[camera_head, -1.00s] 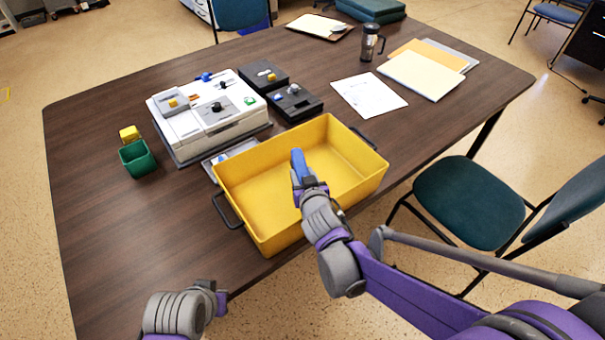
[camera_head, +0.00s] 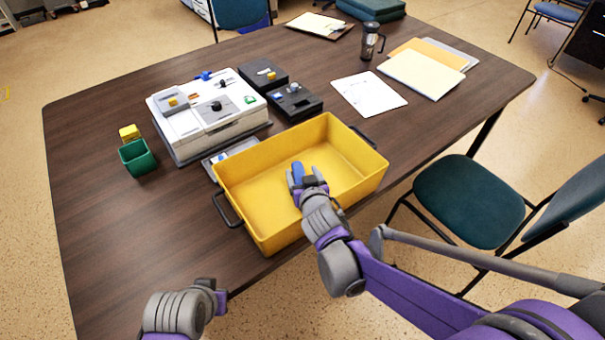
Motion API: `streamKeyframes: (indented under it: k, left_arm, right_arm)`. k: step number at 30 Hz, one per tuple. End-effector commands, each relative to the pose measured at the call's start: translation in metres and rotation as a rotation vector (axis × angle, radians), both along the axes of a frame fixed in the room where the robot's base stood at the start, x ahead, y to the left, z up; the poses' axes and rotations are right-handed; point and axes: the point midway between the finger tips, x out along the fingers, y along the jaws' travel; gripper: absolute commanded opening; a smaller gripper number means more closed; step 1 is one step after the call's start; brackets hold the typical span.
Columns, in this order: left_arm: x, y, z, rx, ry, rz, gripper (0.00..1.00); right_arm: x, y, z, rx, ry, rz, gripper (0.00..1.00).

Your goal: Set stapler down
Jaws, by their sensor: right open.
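The blue stapler (camera_head: 298,169) is inside the yellow bin (camera_head: 240,208), near its middle. Only its far end shows; the rest is hidden behind my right gripper. My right gripper (camera_head: 306,182) is open, reaching down into the bin at the stapler's near end. I cannot tell whether a finger still touches the stapler. My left gripper (camera_head: 218,296) is low at the front left, over the table's near edge, away from the bin; its fingers are not clear.
A white machine (camera_head: 207,115) and two black boxes (camera_head: 295,102) stand behind the bin. A green cup (camera_head: 137,158) and yellow block (camera_head: 129,133) are left. The table's left part is clear.

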Motion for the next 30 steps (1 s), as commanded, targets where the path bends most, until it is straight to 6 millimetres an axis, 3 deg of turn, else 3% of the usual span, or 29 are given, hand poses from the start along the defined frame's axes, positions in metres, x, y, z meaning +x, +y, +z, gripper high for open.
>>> streamKeyframes:
  k: [9,15,21,30]
  left_arm:
    - [0.001,0.0,0.018,0.0,-0.006,0.0,0.0]
    - [0.001,0.0,0.025,0.0,-0.008,0.0,0.0]
    - [0.002,0.0,0.029,0.0,-0.009,0.0,0.0]
    - [0.002,0.0,0.029,0.0,-0.009,0.0,0.0]
  right_arm:
    - [-0.062,-0.012,0.032,0.0,-0.003,0.003,0.74]
    - [-0.093,-0.019,0.045,-0.001,-0.005,0.004,0.74]
    - [-0.106,-0.022,0.05,0.0,-0.004,0.003,0.74]
    - [-0.108,-0.022,0.05,0.0,-0.004,0.003,0.74]
